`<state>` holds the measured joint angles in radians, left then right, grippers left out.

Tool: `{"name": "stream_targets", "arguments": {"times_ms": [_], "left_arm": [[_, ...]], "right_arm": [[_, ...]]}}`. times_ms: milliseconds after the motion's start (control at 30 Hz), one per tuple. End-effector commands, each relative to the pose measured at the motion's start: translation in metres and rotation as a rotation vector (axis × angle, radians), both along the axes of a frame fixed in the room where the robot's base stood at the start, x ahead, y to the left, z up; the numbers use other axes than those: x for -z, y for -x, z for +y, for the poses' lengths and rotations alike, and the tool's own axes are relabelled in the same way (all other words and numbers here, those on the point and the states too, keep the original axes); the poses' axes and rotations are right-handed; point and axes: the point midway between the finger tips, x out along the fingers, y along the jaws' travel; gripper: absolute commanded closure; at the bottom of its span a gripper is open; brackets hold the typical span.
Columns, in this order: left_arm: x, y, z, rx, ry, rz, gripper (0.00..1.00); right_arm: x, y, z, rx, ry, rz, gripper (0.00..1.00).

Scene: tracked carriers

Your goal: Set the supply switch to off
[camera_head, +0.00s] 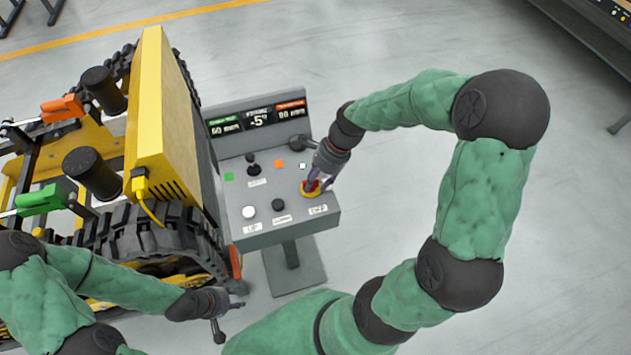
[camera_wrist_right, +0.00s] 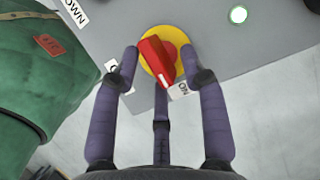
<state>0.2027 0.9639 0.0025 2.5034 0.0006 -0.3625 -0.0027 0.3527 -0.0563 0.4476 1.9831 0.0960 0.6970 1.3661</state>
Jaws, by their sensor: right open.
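The supply switch is a red rotary knob (camera_wrist_right: 156,62) on a yellow disc (camera_wrist_right: 180,38), at the right front of the grey control console (camera_head: 335,216). In the right wrist view the knob's lower end points down and slightly right, toward the "ON" label (camera_wrist_right: 180,91). A second label (camera_wrist_right: 117,72) at left is partly hidden by a finger. My right gripper (camera_head: 315,184) is over the switch with its fingers spread around the knob, with no clear grip on it. My left gripper (camera_head: 231,303) is low beside the track, empty, with its fingers apart.
The console also carries a black lever (camera_head: 252,163), a white button (camera_head: 249,212), a black button (camera_head: 278,204) and a display (camera_head: 258,117). A yellow tracked carrier (camera_head: 160,110) stands close at its left. The floor to the right is open.

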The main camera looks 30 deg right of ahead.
Motion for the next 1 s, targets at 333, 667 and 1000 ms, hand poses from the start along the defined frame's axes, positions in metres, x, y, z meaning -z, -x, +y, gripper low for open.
{"name": "stream_targets", "arguments": {"times_ms": [333,667,1000], "left_arm": [[0.001,0.000,0.000,0.000,0.000,0.000,0.60],[0.001,0.000,0.000,0.000,0.000,0.000,0.60],[-0.010,0.000,0.000,0.000,0.000,0.000,0.60]], "right_arm": [[0.003,0.000,0.001,0.000,0.000,-0.001,0.56],[0.003,0.000,0.001,0.000,0.000,0.000,1.00],[0.001,-0.001,0.001,-0.078,-0.002,0.003,1.00]]}}
